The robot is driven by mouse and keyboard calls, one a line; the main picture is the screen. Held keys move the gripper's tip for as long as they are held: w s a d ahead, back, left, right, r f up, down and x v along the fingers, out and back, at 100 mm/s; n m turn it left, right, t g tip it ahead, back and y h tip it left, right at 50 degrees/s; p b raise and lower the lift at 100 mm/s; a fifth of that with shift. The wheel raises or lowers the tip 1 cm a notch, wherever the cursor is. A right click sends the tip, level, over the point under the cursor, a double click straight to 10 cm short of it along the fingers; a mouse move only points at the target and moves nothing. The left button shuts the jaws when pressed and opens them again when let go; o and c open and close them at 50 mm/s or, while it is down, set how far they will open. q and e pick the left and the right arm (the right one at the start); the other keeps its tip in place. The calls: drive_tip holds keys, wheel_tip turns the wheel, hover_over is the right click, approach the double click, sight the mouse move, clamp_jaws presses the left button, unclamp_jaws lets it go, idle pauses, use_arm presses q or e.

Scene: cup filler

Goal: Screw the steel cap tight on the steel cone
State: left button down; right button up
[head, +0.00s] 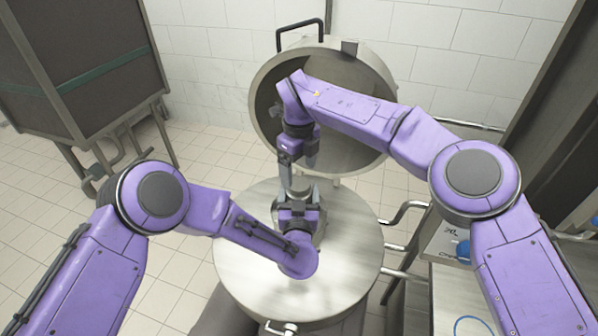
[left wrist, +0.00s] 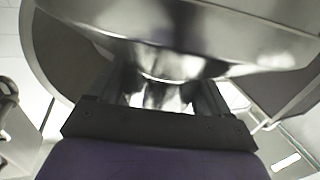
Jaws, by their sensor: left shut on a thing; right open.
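The steel cone (head: 320,233) stands near the middle of the round steel lid top, partly hidden by my left gripper. In the left wrist view its wide shiny body (left wrist: 170,45) flares away from a narrow part between the fingers. My left gripper (head: 298,196) is shut on the cone's narrow part; its fingers also show in the left wrist view (left wrist: 163,95). My right gripper (head: 287,172) points down above it and is open. I cannot clearly make out the steel cap; the right gripper and its wrist cover the cone's upper end.
The round steel top (head: 243,250) has free room around the cone. A big open round lid (head: 375,75) with a handle (head: 300,24) stands tilted behind. A dark cabinet (head: 75,60) is at the left. Bent steel pipes (head: 403,208) and a side table (head: 455,295) are at the right.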

sight(299, 184)
drive_tip(key=shift+c, duration=0.5)
wheel_tip(299, 184, up, 4)
drive_tip(key=n, duration=0.4)
drive_tip(key=shift+f, duration=0.25)
drive_tip(key=shift+f, duration=0.1)
wheel_tip(299, 184, down, 8)
drive_tip(key=shift+r, duration=0.1)
drive_tip(key=shift+c, duration=0.3)
